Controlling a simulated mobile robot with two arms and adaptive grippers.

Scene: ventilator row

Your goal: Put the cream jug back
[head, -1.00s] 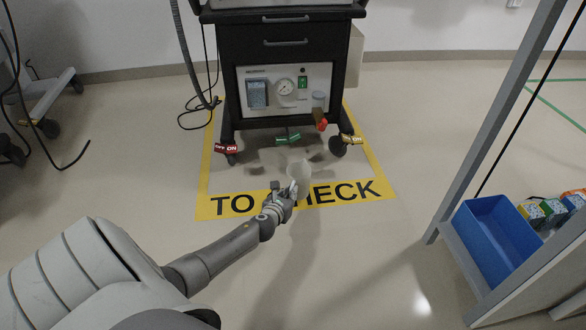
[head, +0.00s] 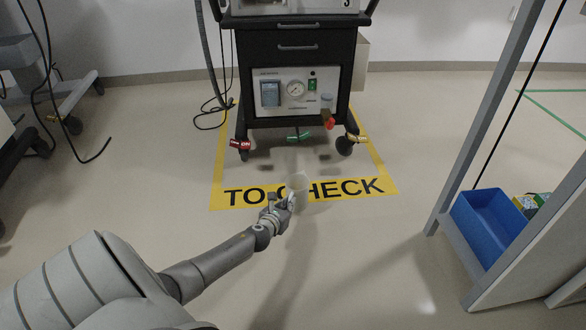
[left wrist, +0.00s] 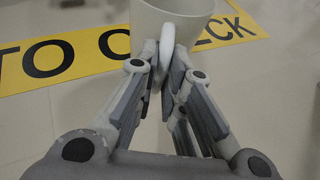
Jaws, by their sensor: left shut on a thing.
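The cream jug (left wrist: 172,16) is held in front of my left gripper (left wrist: 163,62). The gripper's fingers are shut on the jug's handle, which shows as a pale loop between the fingertips in the left wrist view. In the head view the cream jug (head: 299,184) is small and close in colour to the floor, at the tip of my left gripper (head: 288,203). It looks upright and covers part of the "TO CHECK" lettering behind it. My right gripper is not in view.
A black ventilator cart (head: 295,70) on wheels stands inside the yellow floor marking (head: 345,190). At the right, a grey rack holds a blue bin (head: 492,228) and small boxes (head: 528,204). Another wheeled stand (head: 60,108) is at the left. The floor between is clear.

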